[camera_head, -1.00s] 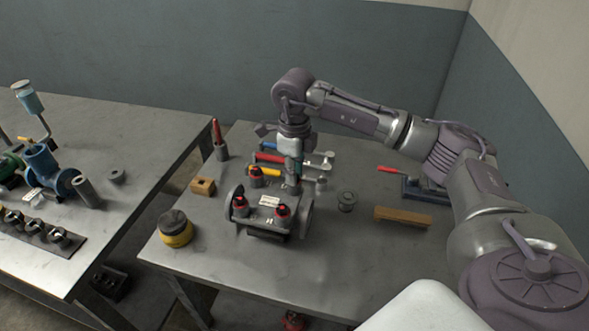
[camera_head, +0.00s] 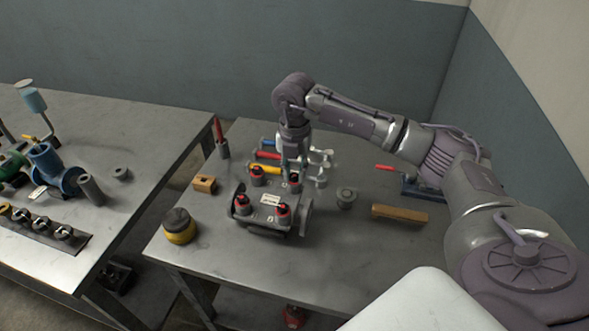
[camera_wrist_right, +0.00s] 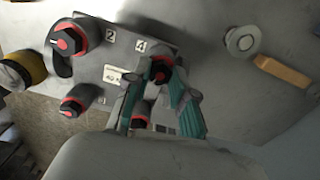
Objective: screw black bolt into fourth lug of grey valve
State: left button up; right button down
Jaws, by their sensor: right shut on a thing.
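The grey valve (camera_head: 268,216) lies on the right table, with a white label on top. Three black bolts with red rings sit in its other lugs: back left (camera_head: 257,176), front left (camera_head: 242,204) and front right (camera_head: 282,213). My right gripper (camera_wrist_right: 158,90) is shut on another black bolt (camera_wrist_right: 160,72) at the lug beside the number 4. The bolt's red ring shows between the teal-padded fingers. That bolt appears upright at the lug; its lower end and thread are hidden. My left gripper is not in view.
Behind the valve lie clamps or tools with blue, red and yellow handles (camera_head: 266,156). A yellow-black round pot (camera_head: 179,228), a wooden block (camera_head: 204,184), a grey round part (camera_head: 346,197) and a wooden bar (camera_head: 400,215) stand around. The table front right is clear.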

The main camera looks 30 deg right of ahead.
jog(key=c, duration=1.1)
grip_release()
